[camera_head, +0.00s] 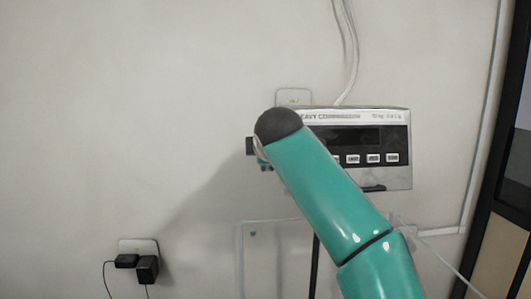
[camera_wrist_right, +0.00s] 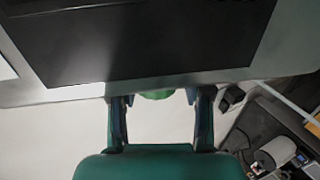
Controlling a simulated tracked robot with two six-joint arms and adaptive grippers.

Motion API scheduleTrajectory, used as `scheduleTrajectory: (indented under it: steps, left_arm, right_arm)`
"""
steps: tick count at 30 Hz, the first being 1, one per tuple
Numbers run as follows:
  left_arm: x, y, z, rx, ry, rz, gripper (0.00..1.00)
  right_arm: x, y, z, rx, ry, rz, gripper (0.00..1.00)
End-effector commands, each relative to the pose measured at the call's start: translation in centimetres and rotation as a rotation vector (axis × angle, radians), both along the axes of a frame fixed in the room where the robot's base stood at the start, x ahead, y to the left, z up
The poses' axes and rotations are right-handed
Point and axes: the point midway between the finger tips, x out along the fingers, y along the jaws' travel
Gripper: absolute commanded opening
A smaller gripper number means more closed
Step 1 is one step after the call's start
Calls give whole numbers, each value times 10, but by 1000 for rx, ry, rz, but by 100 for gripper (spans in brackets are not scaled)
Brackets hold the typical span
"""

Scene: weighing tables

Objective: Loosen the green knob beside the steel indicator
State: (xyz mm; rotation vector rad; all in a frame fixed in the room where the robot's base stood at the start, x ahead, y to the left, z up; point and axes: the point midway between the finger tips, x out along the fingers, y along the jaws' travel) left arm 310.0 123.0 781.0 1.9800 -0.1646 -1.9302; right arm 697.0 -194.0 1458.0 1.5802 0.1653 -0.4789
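The steel indicator (camera_head: 400,176) is on the wall in the head view, with a dark display and a row of buttons. My teal right arm covers its left part. In the right wrist view a large grey and dark body (camera_wrist_right: 150,45), apparently the indicator, fills the top. The green knob (camera_wrist_right: 157,94) shows below its edge, partly hidden by it. My right gripper (camera_wrist_right: 159,99) is open, with one finger on each side of the knob and small gaps visible. The head view does not show this grip clearly. My left gripper is in neither view.
A wall socket with black plugs (camera_head: 147,267) is at lower left in the head view. A white cable (camera_head: 350,60) rises above the indicator. A dark-framed cabinet (camera_head: 505,180) stands at the right edge. The wall at left is bare.

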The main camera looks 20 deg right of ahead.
Motion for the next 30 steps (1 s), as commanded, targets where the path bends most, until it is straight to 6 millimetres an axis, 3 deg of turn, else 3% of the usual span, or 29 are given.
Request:
scheduleTrajectory:
  steps: [17,22,30]
  left_arm:
    - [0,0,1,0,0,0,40]
    - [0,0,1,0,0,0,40]
    - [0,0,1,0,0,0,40]
  right_arm:
    - [-10,3,7,2,-6,3,64]
    - [-29,7,15,-1,-6,4,64]
    - [-80,17,37,1,-6,5,64]
